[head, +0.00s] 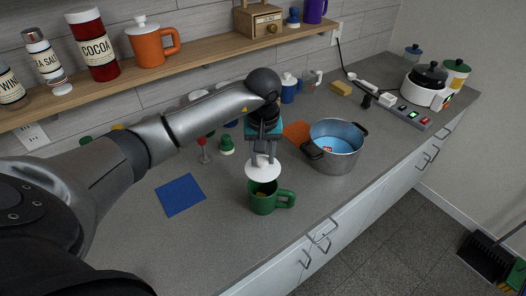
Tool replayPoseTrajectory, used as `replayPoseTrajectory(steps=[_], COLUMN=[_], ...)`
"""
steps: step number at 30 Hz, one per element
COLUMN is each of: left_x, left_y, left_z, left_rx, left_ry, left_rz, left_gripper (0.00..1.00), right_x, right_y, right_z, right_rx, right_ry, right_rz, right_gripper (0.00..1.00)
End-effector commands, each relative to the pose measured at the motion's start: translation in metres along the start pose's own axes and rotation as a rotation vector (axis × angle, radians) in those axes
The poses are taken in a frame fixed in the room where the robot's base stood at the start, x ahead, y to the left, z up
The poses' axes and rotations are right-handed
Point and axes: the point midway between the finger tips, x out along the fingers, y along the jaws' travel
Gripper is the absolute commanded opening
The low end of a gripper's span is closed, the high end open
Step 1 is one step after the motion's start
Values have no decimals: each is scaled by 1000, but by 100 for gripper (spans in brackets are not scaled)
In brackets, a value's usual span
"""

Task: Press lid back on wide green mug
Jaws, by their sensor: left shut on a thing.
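The wide green mug (264,204) stands upright on the grey counter with its handle to the right. My right gripper is not in view.
A steel pot (338,158) with blue inside stands right of the mug. A blue square mat (180,195) lies to the left. A green-and-white container (226,146) stands behind. A shelf (110,88) holds jars and mugs above. The counter (190,245) in front is clear.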

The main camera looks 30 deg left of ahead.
Motion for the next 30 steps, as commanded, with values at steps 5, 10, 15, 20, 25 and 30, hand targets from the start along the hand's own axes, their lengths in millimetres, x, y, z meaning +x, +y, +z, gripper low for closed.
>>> replayPoseTrajectory(steps=[5, 10, 15, 20, 25, 30], left_x=[15, 32, 49, 57, 58, 58], left_y=[1, 0, 0, 0, 0, 0], left_z=[2, 5, 6, 7, 7, 7], left_rx=[1, -1, 1, 0, 0, 0], left_ry=[-2, -2, 1, 0, 0, 0], left_rz=[1, 0, -1, 0, 1, 1], left_gripper=[0, 0, 0, 0, 0, 0], right_x=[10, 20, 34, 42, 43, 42], right_y=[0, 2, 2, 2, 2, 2], right_z=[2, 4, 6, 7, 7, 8], right_rx=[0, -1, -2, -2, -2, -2], right_ry=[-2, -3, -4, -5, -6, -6], right_rz=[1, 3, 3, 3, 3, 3], right_gripper=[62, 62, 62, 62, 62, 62])
